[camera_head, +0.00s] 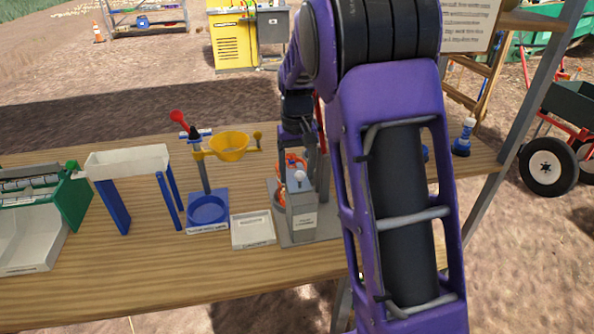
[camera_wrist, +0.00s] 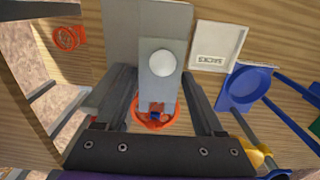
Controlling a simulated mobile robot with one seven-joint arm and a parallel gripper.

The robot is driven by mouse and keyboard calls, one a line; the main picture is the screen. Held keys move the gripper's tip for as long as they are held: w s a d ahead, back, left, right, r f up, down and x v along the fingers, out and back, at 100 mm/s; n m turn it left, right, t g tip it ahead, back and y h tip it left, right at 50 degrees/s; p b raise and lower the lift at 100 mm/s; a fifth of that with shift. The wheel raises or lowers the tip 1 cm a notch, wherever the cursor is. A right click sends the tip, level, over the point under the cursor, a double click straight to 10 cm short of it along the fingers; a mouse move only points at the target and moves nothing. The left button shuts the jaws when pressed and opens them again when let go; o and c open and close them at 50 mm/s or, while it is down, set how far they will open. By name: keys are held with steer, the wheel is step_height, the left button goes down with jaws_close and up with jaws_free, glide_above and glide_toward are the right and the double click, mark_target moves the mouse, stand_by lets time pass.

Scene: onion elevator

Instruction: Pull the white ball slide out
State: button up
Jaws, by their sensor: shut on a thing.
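The white ball (camera_wrist: 161,63) sits on the narrow grey top of the slide unit (camera_wrist: 158,91) in the wrist view. In the head view the white ball (camera_head: 300,175) shows on top of the grey box (camera_head: 302,203). My gripper (camera_wrist: 157,78) reaches down over the unit, one finger on each side of the grey part under the ball. The fingers are shut on this white ball slide, though the exact contact is hard to see. In the head view my gripper (camera_head: 294,148) is partly hidden by my arm.
A white tray (camera_head: 253,230) and a blue stand with a yellow bowl (camera_head: 229,146) are left of the unit. A white trough on blue legs (camera_head: 127,161) and a green machine (camera_head: 62,204) stand farther left. The wooden table's (camera_head: 180,275) front strip is clear.

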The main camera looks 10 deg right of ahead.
mark_target(302, 196)
steer(key=c, duration=0.4)
steer(key=shift+s+b, duration=0.65)
steer(key=shift+s, duration=1.95)
steer(key=o, duration=1.4)
steer(key=shift+r, duration=0.1)
step_height(302, 196, up, 6)
steer(key=p, duration=0.5)
